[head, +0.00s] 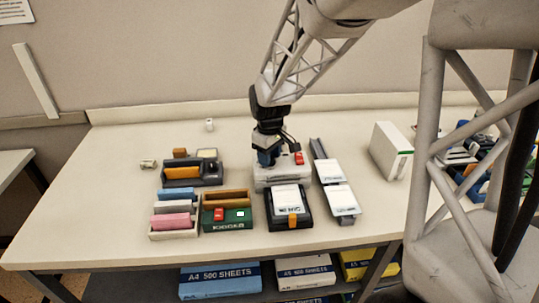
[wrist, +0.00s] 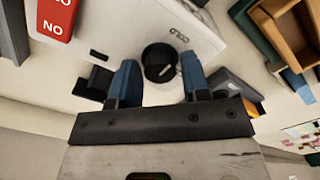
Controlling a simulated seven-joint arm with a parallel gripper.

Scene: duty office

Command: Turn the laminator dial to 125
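The laminator (head: 283,180) is a pale box near the middle of the table, and its white top (wrist: 115,25) fills the upper part of the wrist view. Its dial (wrist: 158,60) is a round black knob with a short white pointer mark at its lower right in the wrist view. The word COLD is printed beside it, upside down; no 125 mark is readable. My gripper (wrist: 159,66) has its two blue fingers on either side of the dial, with gaps visible, so it is open. In the head view my gripper (head: 267,157) is over the laminator and hides the dial.
A red tag reading NO (wrist: 56,18) stands on the laminator. In the head view, a black device with white sheets (head: 289,200) is in front, a green box (head: 228,222) and organisers are left, and white packs (head: 335,185) are right. The table's front left is clear.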

